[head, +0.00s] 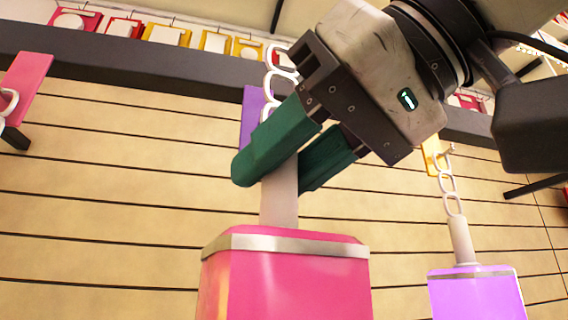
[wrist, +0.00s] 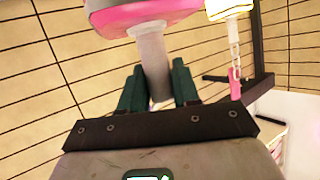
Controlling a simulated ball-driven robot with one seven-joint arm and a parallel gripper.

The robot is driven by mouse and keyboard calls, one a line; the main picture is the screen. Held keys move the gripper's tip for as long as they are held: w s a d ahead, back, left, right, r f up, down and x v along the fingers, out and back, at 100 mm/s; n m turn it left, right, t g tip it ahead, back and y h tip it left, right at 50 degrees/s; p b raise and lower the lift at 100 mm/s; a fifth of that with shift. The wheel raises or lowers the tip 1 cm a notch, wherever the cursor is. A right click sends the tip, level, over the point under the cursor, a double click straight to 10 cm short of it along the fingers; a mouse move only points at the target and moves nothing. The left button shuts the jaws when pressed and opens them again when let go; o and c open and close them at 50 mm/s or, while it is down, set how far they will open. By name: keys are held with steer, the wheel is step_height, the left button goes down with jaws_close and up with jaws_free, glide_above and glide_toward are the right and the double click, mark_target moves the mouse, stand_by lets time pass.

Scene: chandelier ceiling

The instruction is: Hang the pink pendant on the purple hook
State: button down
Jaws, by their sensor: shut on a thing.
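The pink pendant (head: 285,285) has a silver band around its top and a pale stem (head: 279,205). My gripper (head: 279,172), with green fingers, is shut on this stem. The pendant hangs below the fingers; it also shows at the top of the wrist view (wrist: 150,12). Its white chain links (head: 281,65) rise behind the gripper. The purple hook's plate (head: 249,112) shows just left of these links, partly covered by my gripper. The hook's tip is hidden, so I cannot tell whether the chain touches it.
A purple pendant (head: 475,293) hangs by a chain from a yellow hook (head: 432,155) at right. A pink hook plate (head: 27,80) with a white ring is at far left. A dark beam (head: 120,72) crosses the slatted ceiling. A yellowish pendant (wrist: 229,9) shows in the wrist view.

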steer(key=w, duration=0.2)
steer(key=w+a+p, duration=0.1)
steer(key=w, duration=0.2)
steer(key=shift+w+a, duration=0.3)
steer(key=shift+w+a+p, duration=0.15)
steer(key=shift+a+p, duration=0.1)
steer(key=shift+p, duration=0.05)
stand_by(0.3)
steer(key=shift+w+a, duration=0.1)
steer(key=shift+w, duration=0.3)
stand_by(0.6)
steer(key=shift+w+a+p, duration=0.25)
steer(key=shift+w+p, duration=0.35)
steer(key=shift+w, duration=0.35)
steer(key=shift+w+a, duration=0.1)
steer(key=shift+w, duration=0.15)
steer(key=shift+w+a+p, duration=0.15)
steer(key=shift+w+p, duration=0.25)
steer(key=shift+w, duration=0.1)
steer(key=shift+f, duration=0.2)
